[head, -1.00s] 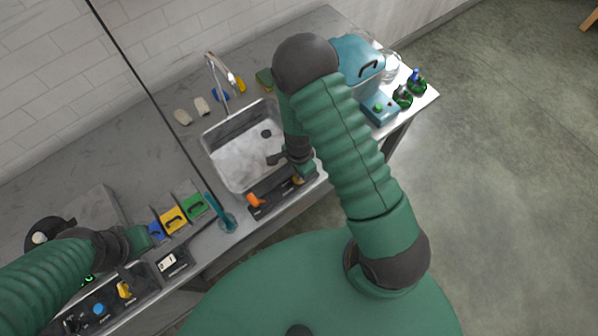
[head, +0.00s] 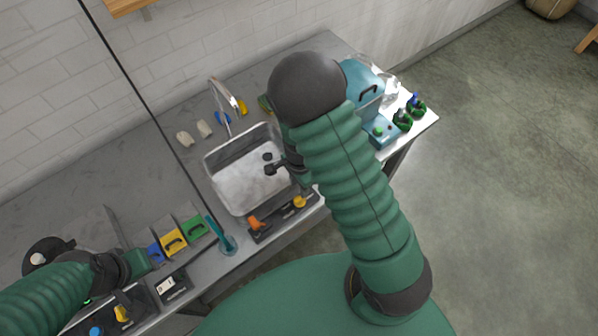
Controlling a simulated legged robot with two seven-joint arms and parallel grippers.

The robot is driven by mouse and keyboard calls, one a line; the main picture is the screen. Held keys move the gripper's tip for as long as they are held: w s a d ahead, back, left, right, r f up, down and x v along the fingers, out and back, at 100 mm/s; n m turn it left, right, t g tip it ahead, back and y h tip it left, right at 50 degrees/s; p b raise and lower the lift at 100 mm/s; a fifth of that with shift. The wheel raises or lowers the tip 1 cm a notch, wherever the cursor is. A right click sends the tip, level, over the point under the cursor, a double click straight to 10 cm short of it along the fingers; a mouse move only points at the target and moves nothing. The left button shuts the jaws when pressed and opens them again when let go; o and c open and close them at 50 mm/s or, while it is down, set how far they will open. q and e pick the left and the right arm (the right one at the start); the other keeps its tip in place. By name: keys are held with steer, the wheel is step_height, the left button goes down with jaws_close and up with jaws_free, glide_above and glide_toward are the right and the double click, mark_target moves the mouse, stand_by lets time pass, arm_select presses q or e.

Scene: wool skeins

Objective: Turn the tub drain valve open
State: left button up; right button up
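The steel tub (head: 212,180) is set into the counter and holds whitish, foamy-looking water. A dark round drain (head: 267,157) shows in its far right part. On the dark panel (head: 278,217) at the tub's front edge are an orange handle (head: 257,222) and a yellow handle (head: 300,201); I cannot tell which works the drain. My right gripper (head: 287,177) hangs over the tub's right side, behind the yellow handle, its dark fingers apart and apparently empty. My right forearm hides part of it. My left gripper (head: 138,275) is over the counter at left, fingers unclear.
A faucet (head: 226,98) stands behind the tub, with pale lumps (head: 194,134) beside it. Blue, yellow and green bins (head: 173,242) and a teal cup (head: 228,244) stand left of the panel. A teal lidded box (head: 362,88) and green bottles (head: 409,111) stand at right.

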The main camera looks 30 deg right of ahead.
step_height(320, 180, up, 9)
steer(key=shift+p, duration=0.45)
steer(key=shift+a, duration=0.1)
